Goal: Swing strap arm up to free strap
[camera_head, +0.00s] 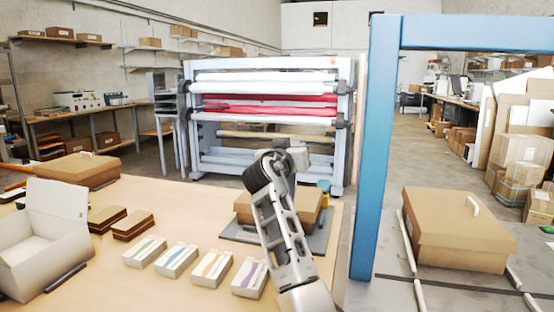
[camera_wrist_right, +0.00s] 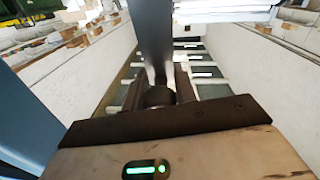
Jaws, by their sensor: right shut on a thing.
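In the right wrist view a dark upright bar (camera_wrist_right: 153,40), which looks like the strap arm, comes down from the top edge to a dark rounded end. My right gripper (camera_wrist_right: 160,95) is shut on that end, with a dark finger on each side. The fingers hide part of the grip. In the head view one of my arms rises from the bottom centre, and its gripper cannot be made out there. I cannot make out a strap or the strap arm in the head view. My left gripper is in neither view.
A blue frame (camera_head: 375,150) stands right of my arm. A brown carton (camera_head: 455,230) lies on the grey surface under it. The wooden table (camera_head: 190,205) holds an open white box (camera_head: 40,245) and several small packs. A roll laminator (camera_head: 265,135) stands behind.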

